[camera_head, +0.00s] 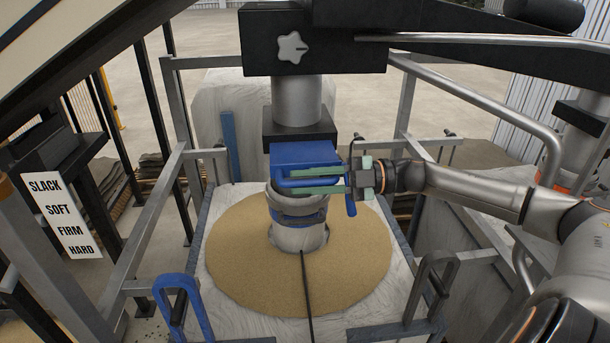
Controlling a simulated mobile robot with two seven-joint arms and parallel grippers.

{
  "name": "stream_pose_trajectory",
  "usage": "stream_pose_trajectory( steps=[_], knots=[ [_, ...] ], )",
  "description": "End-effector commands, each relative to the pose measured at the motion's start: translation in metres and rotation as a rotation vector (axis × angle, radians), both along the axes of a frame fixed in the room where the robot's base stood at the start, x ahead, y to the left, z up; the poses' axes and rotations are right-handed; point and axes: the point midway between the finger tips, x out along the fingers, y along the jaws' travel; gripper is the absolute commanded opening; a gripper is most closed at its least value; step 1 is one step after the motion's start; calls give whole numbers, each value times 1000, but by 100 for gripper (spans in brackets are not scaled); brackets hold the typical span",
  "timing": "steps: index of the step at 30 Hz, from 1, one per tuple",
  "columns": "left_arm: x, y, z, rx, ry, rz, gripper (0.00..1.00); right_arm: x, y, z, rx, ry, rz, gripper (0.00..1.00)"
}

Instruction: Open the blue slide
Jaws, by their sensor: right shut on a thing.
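The blue slide (304,153) is a flat blue body under the black block of the vertical metal spout, at the middle of the head view. It has a blue bar handle (287,183) at its front. My right gripper (312,181) reaches in from the right, and its green fingers are shut on this handle. The fingers cover part of the handle. How far the slide stands out from the spout is hard to tell. My left gripper is not in view.
Below the slide, a pale cloth neck (297,235) with blue straps sits on a round tan heap (235,262). A grey metal frame (140,240) surrounds it. A sign (62,214) reads SLACK, SOFT, FIRM, HARD. A blue loop (178,297) stands at front left.

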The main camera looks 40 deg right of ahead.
Motion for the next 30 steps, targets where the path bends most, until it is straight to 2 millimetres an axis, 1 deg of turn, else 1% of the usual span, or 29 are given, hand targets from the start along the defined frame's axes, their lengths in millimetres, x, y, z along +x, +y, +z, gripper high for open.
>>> stream_pose_trajectory(
  steps=[1,9,10,16,25,30],
  knots=[
    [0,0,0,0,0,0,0,-2,1,-6,2,15,2,0],
    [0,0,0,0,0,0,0,-2,1,-6,3,15,1,0],
    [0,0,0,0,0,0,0,-2,1,-6,3,15,1,27],
    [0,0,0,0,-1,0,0,-1,1,-5,2,11,-1,50],
    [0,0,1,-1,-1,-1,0,-1,0,-2,1,5,0,50],
    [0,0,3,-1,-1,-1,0,-5,-7,-3,-1,10,-2,50]
  ],
)
